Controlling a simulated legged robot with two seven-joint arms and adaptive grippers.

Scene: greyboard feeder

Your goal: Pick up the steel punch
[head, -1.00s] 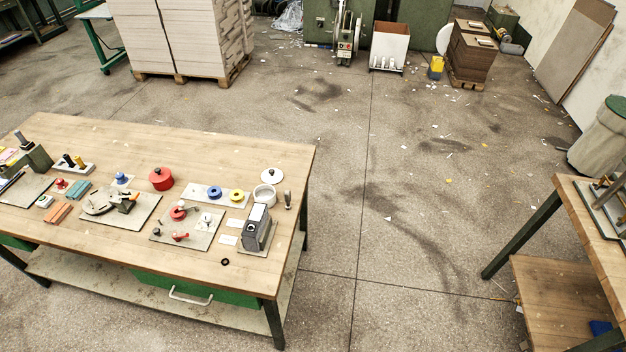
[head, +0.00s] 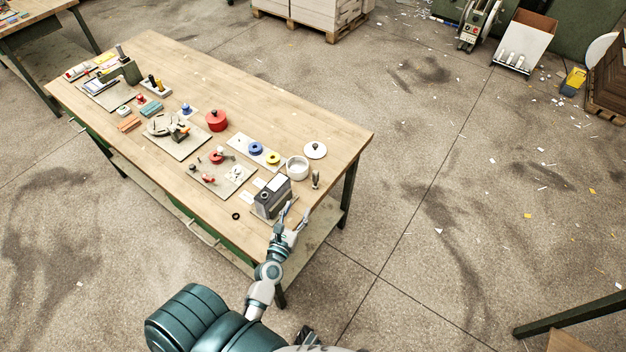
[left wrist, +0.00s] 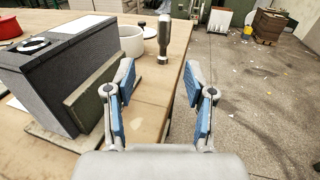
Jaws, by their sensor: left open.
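The steel punch (head: 315,179) stands upright near the right end of the wooden workbench (head: 345,133), beside a white bowl. My left gripper (head: 291,212) is at the bench's right front corner, beside the dark grey box. In the left wrist view my left gripper (left wrist: 165,95) is open and empty, its blue-padded fingers apart, short of the punch. My right gripper is not in view.
A dark grey box (left wrist: 65,65) on a plate stands close left of the fingers. A white bowl (head: 297,168) and a white lid (head: 315,150) are near the punch. Red pots and small parts fill the bench leftward. Open floor lies right of the bench.

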